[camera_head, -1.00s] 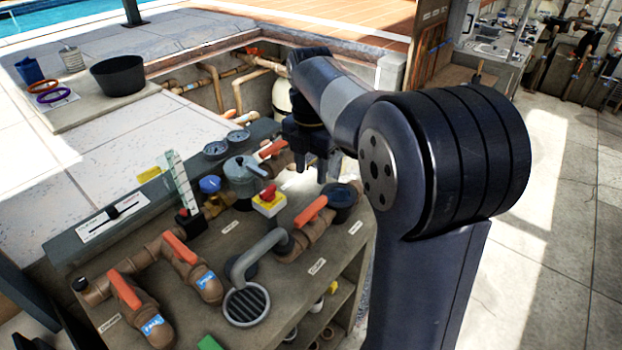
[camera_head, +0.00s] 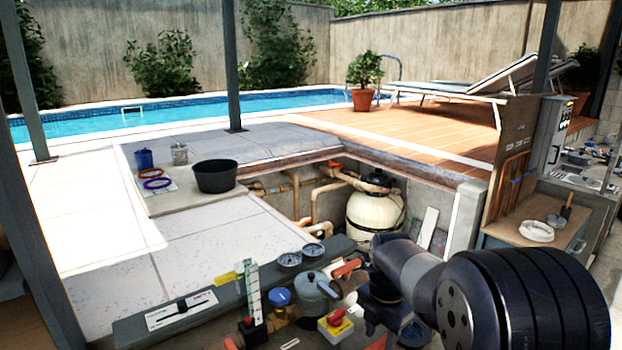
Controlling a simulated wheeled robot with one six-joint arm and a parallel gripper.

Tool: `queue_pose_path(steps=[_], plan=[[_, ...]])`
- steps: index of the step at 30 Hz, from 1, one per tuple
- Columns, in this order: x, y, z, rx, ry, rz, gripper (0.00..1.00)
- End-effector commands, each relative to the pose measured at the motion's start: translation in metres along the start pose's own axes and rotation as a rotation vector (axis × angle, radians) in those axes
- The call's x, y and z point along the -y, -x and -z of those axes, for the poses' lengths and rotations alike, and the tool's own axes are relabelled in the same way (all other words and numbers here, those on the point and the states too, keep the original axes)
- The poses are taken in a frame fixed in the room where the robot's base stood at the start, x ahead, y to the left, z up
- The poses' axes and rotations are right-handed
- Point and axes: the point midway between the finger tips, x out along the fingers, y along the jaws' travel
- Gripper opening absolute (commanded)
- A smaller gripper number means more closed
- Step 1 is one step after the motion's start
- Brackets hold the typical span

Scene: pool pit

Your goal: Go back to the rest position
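My gripper (camera_head: 378,325) hangs at the end of my dark arm, at the lower middle right of the head view. It is over or just behind the right part of the grey bench, to the right of a yellow box with a red knob (camera_head: 335,318). Its fingers are dark and partly cut off by my arm and the bottom edge, so I cannot tell how far apart they are. I see no object held in it. My arm's large ribbed joint fills the lower right corner.
The bench carries gauges (camera_head: 288,259), a grey-lidded pot (camera_head: 312,290), a blue-capped fitting (camera_head: 279,297) and orange-handled valves. Behind it the open pit holds pipes and a cream filter tank (camera_head: 375,215). A black tub (camera_head: 215,176) stands on the deck. A wooden side table (camera_head: 530,235) is at right.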

Motion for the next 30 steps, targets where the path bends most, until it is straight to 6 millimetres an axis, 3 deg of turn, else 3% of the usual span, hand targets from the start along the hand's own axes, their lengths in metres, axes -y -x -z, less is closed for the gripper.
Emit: queue_pose_path(steps=[3, 23, 30], plan=[[0.001, -0.014, 0.000, -0.001, 0.000, 0.002, 0.40], [0.000, -0.011, 0.000, 0.000, -0.013, 0.000, 0.40], [-0.001, 0.028, -0.001, 0.004, 0.001, -0.005, 0.40]])
